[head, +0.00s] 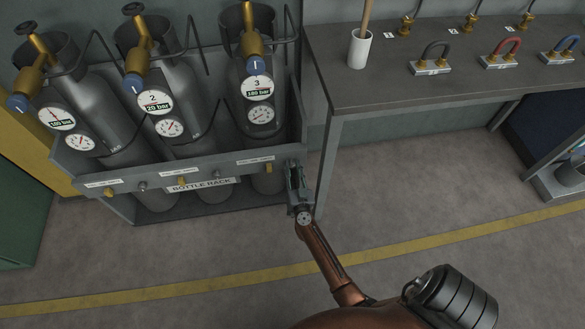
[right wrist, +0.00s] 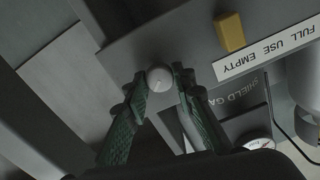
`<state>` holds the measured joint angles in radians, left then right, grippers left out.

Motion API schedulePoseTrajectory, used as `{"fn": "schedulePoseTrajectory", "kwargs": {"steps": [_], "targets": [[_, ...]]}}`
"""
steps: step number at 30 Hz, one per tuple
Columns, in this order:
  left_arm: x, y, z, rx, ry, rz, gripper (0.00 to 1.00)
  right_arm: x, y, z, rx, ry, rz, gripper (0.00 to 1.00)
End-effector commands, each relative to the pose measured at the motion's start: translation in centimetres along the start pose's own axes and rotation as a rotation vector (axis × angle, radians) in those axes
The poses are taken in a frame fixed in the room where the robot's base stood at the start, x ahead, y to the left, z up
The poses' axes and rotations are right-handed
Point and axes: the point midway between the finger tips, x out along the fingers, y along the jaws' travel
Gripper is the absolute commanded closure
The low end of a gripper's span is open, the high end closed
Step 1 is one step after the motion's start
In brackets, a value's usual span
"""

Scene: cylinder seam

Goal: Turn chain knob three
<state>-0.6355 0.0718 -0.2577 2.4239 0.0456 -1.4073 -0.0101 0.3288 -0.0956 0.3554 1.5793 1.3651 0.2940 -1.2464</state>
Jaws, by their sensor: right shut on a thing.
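Chain knob three (right wrist: 160,78) is a round pale grey knob near the right end of the bottle rack's front rail. It shows between my fingertips in the right wrist view, and in the head view my gripper hides it. My right gripper (head: 294,170) reaches the rail from below, and it also shows in the right wrist view (right wrist: 161,84). Its two green fingers are shut on the knob, one on each side. Two similar knobs sit further left on the rail, the first (head: 141,187) and the second (head: 217,174). My left gripper is not in view.
The bottle rack (head: 125,206) holds three grey cylinders with gauges and brass valves. A yellow tab (head: 268,168) and a label sit left of my gripper, the tab also in the wrist view (right wrist: 230,32). A workbench (head: 400,85) stands close right. The floor in front is clear.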

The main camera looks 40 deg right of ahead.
Motion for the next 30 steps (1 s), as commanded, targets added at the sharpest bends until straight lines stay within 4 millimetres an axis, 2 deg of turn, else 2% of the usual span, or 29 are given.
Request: {"fn": "schedulePoseTrajectory", "kwargs": {"steps": [8,20,30], "targets": [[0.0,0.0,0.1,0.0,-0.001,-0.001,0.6,0.0,0.0,0.1,-0.001,-0.001,0.001,1.0],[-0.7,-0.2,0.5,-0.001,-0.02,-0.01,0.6,0.0,-0.1,0.0,0.077,-0.001,-0.001,1.0],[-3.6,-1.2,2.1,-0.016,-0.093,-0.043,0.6,-0.1,-0.1,-0.1,0.344,-0.001,-0.001,1.0]]}}
